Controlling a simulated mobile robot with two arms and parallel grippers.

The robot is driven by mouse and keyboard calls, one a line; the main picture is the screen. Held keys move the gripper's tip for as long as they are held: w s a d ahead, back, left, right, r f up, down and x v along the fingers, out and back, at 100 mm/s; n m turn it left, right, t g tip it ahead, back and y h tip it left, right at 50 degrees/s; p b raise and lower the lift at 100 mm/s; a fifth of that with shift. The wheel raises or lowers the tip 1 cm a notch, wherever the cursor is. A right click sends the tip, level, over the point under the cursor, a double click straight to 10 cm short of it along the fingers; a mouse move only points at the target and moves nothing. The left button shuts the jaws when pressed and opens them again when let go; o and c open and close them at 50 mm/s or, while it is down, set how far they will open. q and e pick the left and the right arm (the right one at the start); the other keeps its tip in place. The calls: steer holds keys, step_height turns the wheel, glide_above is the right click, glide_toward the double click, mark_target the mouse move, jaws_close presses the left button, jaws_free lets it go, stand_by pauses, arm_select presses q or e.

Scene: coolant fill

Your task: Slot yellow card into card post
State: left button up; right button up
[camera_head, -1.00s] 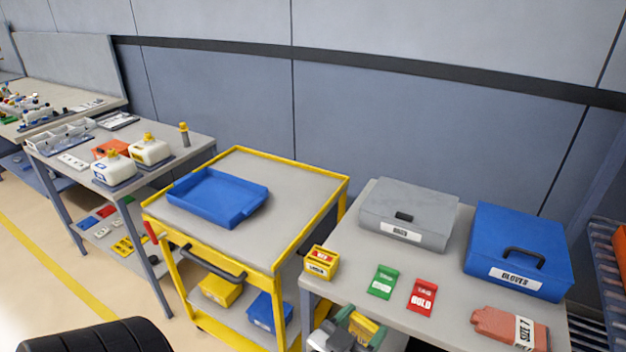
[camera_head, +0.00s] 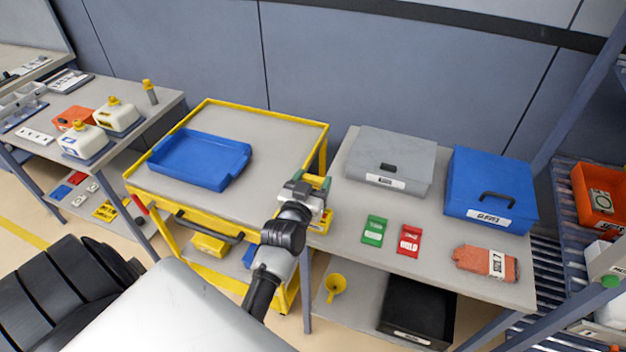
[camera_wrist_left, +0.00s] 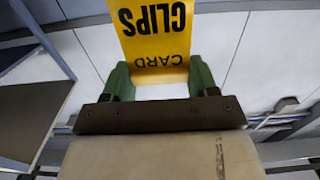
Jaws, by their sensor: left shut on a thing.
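My left gripper (camera_head: 314,184) is over the left end of the right-hand table, in the head view. Its green fingers also show in the left wrist view (camera_wrist_left: 161,74). They are shut on the yellow card (camera_wrist_left: 155,38), which reads "CLIPS" and "CARD" and extends past the fingertips to the top of that view. In the head view the card is hard to make out. A small yellow box-like thing (camera_head: 327,222) stands at the table's left corner, partly hidden by my gripper. I cannot tell whether it is the card post. My right gripper is out of view.
A green card (camera_head: 374,231) and a red card (camera_head: 410,241) lie on the table (camera_head: 460,262). Behind are a grey case (camera_head: 390,155) and a blue case (camera_head: 490,185). An orange pack (camera_head: 480,260) lies right. A yellow cart (camera_head: 270,120) with a blue tray (camera_head: 175,160) adjoins left.

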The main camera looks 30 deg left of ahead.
arm_select(q)
steer(key=shift+d+f+b, duration=0.1)
steer(key=shift+f+b, duration=0.5)
steer(key=shift+f, duration=0.3)
step_height(320, 180, down, 4)
steer(key=b, duration=0.2)
steer(key=shift+b, duration=0.4)
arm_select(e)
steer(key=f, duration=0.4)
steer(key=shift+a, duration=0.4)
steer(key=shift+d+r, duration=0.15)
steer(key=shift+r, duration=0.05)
arm_select(q)
steer(key=shift+p, duration=0.6)
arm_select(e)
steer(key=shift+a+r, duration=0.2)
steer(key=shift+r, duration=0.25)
arm_select(q)
steer(key=shift+f+b, duration=0.6)
steer(key=shift+f, duration=0.1)
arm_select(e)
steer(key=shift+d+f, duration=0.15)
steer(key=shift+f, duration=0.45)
arm_select(q)
steer(key=shift+f+b, duration=1.5)
steer(key=shift+f, duration=0.6)
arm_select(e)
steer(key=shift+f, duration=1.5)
